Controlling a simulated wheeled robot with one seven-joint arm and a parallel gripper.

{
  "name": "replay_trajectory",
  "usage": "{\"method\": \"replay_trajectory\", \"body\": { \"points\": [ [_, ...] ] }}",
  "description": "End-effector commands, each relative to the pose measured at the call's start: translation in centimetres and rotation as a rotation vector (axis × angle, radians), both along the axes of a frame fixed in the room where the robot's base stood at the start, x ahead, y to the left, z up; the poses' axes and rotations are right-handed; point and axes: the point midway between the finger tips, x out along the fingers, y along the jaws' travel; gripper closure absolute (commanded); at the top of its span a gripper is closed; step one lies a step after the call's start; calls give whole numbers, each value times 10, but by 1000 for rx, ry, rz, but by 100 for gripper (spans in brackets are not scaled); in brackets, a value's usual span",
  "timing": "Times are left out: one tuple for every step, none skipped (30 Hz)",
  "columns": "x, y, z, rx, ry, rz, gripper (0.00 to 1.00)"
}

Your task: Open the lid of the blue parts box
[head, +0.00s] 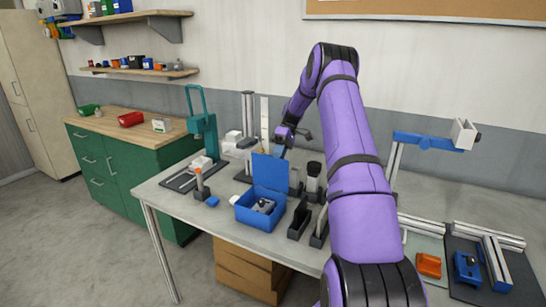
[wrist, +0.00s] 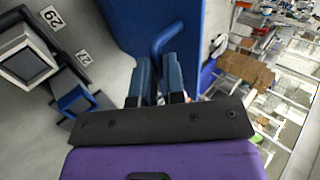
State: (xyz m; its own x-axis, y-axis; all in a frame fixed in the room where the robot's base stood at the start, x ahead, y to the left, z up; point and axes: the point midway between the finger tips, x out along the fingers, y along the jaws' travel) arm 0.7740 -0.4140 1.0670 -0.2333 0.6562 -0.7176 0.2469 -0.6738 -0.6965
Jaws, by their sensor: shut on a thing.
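The blue parts box (head: 243,214) stands on the grey workbench in the head view. Its blue lid (head: 270,172) stands about upright at the back of the box, so the box is open and grey parts show inside. My gripper (head: 281,148) is behind the top of the lid, partly hidden by it in the head view. In the wrist view my gripper (wrist: 159,62) has its two fingers at the bent blue handle (wrist: 172,36) of the lid (wrist: 132,18), shut on the handle. The exact contact at the fingertips is hard to see.
A teal press (head: 203,130) and a small post with an orange top (head: 199,180) stand left of the box. Dark upright holders (head: 299,220) and a black-topped cylinder (head: 313,176) stand close on its right. The bench's front edge is just before the box.

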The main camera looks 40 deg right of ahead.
Motion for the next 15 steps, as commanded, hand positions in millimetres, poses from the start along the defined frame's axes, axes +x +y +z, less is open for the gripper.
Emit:
{"method": "replay_trajectory", "body": {
  "points": [
    [-1,-3,-10,5,11,1,100],
    [0,-5,-11,5,11,1,100],
    [1,-8,-12,5,10,2,100],
    [2,-10,-13,5,10,2,100],
    [3,-11,-14,5,12,2,100],
    [3,-13,-15,6,11,3,100],
    [4,-14,-16,6,11,3,100],
    [5,-16,-17,6,11,3,100],
    [5,-17,-18,7,12,3,100],
    [5,-18,-18,7,12,3,100],
    [6,-18,-19,7,12,3,100],
    [6,-19,-19,7,12,3,100],
    [6,-20,-20,7,12,3,100],
    [7,-20,-20,7,12,3,100],
    [7,-21,-20,7,13,4,100]
  ]
}}
